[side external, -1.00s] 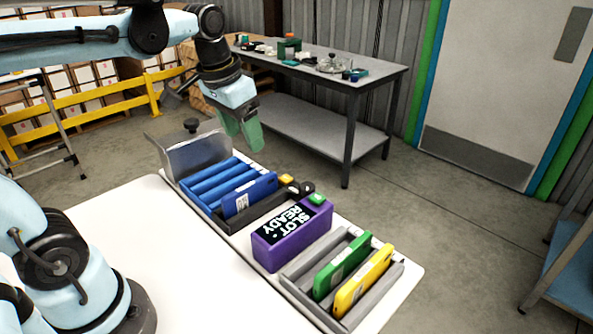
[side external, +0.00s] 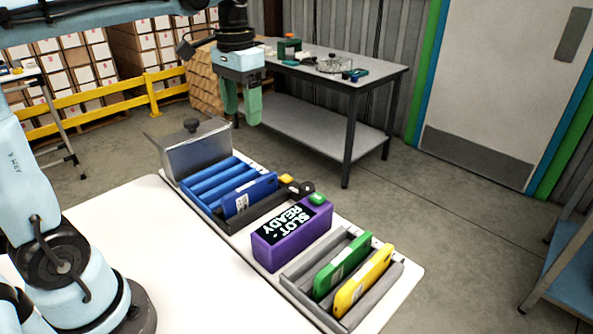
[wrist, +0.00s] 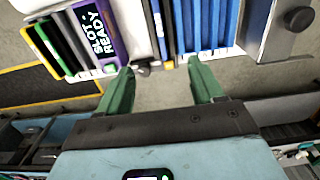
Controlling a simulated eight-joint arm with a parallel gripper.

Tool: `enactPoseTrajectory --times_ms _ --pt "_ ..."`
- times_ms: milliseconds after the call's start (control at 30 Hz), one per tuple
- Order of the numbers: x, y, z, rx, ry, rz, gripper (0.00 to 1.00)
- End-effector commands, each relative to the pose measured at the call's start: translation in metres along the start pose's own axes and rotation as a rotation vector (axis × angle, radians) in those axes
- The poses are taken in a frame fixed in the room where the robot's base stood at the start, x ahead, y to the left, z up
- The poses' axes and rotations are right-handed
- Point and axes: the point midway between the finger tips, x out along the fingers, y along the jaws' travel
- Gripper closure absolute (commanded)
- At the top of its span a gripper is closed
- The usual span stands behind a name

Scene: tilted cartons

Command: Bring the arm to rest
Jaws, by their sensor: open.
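My gripper (side external: 241,103) has green fingers and hangs in the air above and behind the rack end of the white table, pointing down. In the wrist view my gripper (wrist: 163,82) has its two fingers well apart with nothing between them. A purple box reading "SLOT READY" (side external: 290,240) stands on the table. A grey tray (side external: 300,288) holds a tilted green carton (side external: 342,266) and a tilted yellow carton (side external: 363,281).
A metal box with a black knob (side external: 197,154) stands at the rack's far end. A grey workbench (side external: 335,70) with small items is behind. The white table (side external: 150,250) is clear in front. A yellow rail (side external: 110,98) runs at the back left.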

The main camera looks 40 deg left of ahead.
Motion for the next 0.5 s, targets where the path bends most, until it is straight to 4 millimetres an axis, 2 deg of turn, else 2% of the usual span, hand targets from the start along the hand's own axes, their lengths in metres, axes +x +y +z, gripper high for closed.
enactPoseTrajectory --times_ms 267,500 --pt "0.007 0.011 0.009 0.002 0.068 -0.012 0.33" --pt "0.038 0.039 0.035 0.004 0.291 -0.030 0.33"
